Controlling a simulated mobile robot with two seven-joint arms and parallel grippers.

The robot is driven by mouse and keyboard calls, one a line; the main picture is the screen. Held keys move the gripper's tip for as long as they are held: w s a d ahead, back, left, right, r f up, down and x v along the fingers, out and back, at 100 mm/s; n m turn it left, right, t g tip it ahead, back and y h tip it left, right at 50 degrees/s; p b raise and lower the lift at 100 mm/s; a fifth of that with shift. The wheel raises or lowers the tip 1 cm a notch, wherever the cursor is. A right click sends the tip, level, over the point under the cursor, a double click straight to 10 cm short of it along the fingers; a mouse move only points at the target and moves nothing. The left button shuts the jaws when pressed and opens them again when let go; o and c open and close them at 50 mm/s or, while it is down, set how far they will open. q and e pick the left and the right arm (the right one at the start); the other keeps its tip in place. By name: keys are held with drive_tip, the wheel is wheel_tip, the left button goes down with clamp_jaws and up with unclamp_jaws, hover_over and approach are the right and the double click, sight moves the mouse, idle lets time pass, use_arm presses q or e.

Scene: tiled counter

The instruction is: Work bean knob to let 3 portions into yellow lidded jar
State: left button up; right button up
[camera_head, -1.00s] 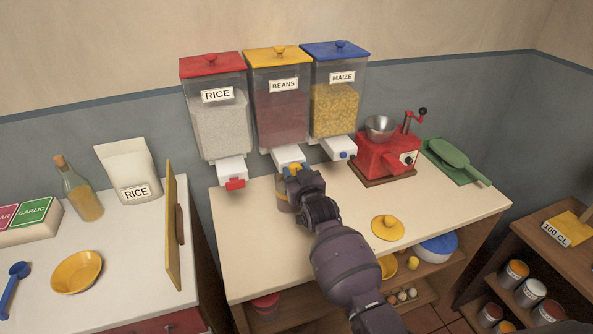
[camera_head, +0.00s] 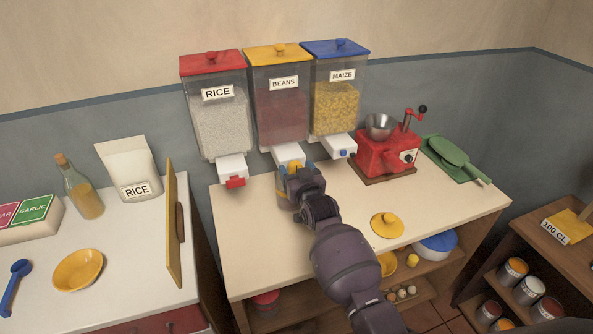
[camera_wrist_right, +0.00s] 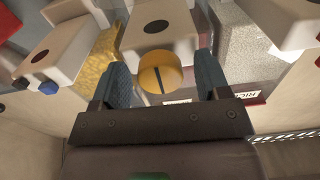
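The beans dispenser (camera_head: 281,115) with a yellow lid hangs between the rice and maize dispensers. Its yellow round knob (camera_head: 295,167) sits on the front of a white spout. In the right wrist view the knob (camera_wrist_right: 160,73) shows a dark slot, nearly upright. My right gripper (camera_head: 297,172) is open, with one blue finger on each side of the knob and gaps between. A jar (camera_head: 281,194) stands on the counter below the spout, mostly hidden by my gripper. A yellow knobbed lid (camera_head: 387,225) lies on the counter to the right. My left gripper is out of view.
The rice dispenser (camera_head: 219,120) with its red knob and the maize dispenser (camera_head: 336,105) with its blue knob flank the beans closely. A red grinder (camera_head: 387,153) stands to the right. The counter's front left (camera_head: 250,245) is clear.

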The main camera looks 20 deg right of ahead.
drive_tip(key=s, duration=1)
drive_tip(key=shift+s+d, duration=0.15)
drive_tip(key=shift+s, duration=0.25)
idle(0.4)
